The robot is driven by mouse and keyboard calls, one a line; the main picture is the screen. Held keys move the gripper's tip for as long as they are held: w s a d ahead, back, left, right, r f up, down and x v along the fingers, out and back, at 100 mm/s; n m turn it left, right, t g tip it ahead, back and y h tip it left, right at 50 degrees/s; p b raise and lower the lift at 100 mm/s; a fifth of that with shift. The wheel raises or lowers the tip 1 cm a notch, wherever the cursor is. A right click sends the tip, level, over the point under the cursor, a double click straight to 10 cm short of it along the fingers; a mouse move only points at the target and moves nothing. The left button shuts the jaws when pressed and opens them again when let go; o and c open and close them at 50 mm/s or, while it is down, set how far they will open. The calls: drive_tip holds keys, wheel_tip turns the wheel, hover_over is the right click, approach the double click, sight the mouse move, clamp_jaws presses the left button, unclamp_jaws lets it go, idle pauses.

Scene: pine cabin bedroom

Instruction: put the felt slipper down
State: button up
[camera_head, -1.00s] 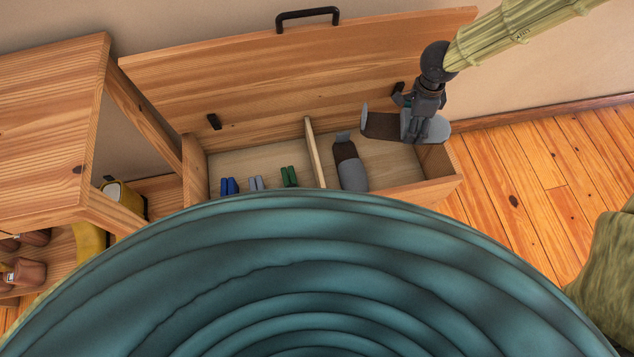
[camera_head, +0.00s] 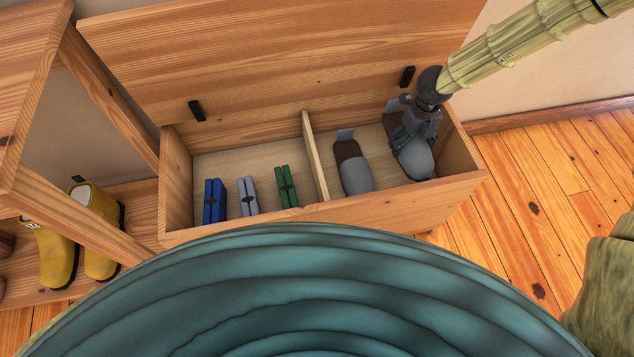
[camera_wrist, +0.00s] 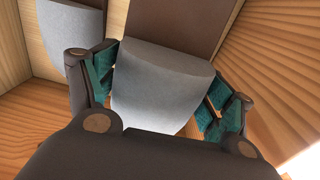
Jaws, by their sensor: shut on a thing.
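The felt slipper (camera_head: 415,160), grey with a dark brown inside, is in the right compartment of the open wooden chest (camera_head: 330,212). My gripper (camera_head: 414,135) is shut on it from above. In the wrist view the slipper (camera_wrist: 160,85) sits between the two teal finger pads. A matching slipper (camera_head: 356,175) lies to its left in the same compartment and also shows in the wrist view (camera_wrist: 75,40). The two slippers appear side by side and apart. I cannot tell whether the held slipper touches the chest floor.
A divider (camera_head: 315,157) splits the chest; the left compartment holds blue, grey and green folded items (camera_head: 287,186). The raised lid (camera_head: 280,60) stands behind. Yellow boots (camera_head: 95,235) stand on a low shelf at left. Wooden floor is clear at right.

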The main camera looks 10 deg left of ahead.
drive_tip(key=shift+f, duration=0.15)
drive_tip(key=shift+f, duration=0.1)
drive_tip(key=shift+f+b, duration=2.1)
drive_tip(key=shift+f, duration=2.8)
drive_tip(key=shift+f, duration=0.1)
drive_tip(key=o, duration=1)
wheel_tip(320, 180, up, 12)
drive_tip(key=p, duration=0.5)
